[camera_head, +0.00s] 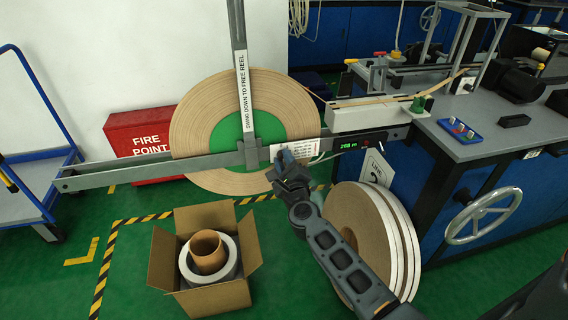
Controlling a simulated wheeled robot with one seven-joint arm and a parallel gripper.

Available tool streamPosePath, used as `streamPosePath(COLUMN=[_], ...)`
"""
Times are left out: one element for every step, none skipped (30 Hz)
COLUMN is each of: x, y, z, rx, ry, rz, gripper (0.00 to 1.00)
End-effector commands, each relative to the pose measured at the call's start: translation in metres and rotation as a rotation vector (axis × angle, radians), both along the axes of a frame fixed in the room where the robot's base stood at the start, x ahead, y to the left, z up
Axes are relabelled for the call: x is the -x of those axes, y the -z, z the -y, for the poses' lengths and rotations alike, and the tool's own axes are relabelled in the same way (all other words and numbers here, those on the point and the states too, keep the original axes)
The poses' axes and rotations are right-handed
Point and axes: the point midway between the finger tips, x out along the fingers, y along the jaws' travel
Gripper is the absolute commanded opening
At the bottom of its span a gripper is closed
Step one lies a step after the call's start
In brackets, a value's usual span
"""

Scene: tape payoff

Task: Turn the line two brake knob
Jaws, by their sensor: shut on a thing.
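My gripper (281,160) is at the grey horizontal bar (170,168), in front of the large tape reel (190,118) with a green centre. Its fingers are shut on the brake knob, which the fingers hide almost wholly. A white label (305,149) is on the bar right beside the fingers. A "LINE" sign (377,172) hangs to the right. The knob's angle cannot be told.
An upright arm labelled "SWING DOWN TO FREE REEL" (243,85) crosses the reel. An open cardboard box (165,260) stands on the floor below. More reels (362,225) lean by the blue bench. A handwheel (483,215) is at right, a blue trolley (30,185) at left.

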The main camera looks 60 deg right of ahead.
Motion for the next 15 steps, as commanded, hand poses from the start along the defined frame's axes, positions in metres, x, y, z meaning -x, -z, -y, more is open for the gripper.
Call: streamPosePath(x=[0.0013, 0.0012, 0.0013, 0.0012, 0.0013, 0.0013, 0.0013, 0.0013, 0.0014, 0.0014, 0.0014, 0.0014, 0.0014, 0.0014, 0.0014], y=[0.0024, 0.0022, 0.0022, 0.0021, 0.0020, 0.0020, 0.0019, 0.0019, 0.0019, 0.0019, 0.0019, 0.0019, 0.0019, 0.0019, 0.0019], z=[0.0003, 0.0003, 0.0004, 0.0003, 0.0003, 0.0003, 0.0004, 0.0004, 0.0004, 0.0004, 0.0004, 0.0004, 0.0004, 0.0004, 0.0004], rx=[-0.015, -0.022, -0.031, -0.037, -0.042, -0.048, -0.053, -0.056, -0.059, -0.061, -0.063, -0.064, -0.065, -0.066, -0.066], ry=[0.002, 0.002, 0.002, 0.002, 0.002, 0.002, 0.002, 0.002, 0.002, 0.002, 0.002, 0.002, 0.002, 0.002, 0.002], rz=[0.012, 0.021, 0.031, 0.038, 0.043, 0.050, 0.055, 0.059, 0.062, 0.065, 0.066, 0.067, 0.068, 0.069, 0.069], gripper=[0.00, 0.00, 0.00, 0.00, 0.00, 0.00, 0.00, 0.00, 0.00, 0.00, 0.00, 0.00, 0.00, 0.00, 0.00])
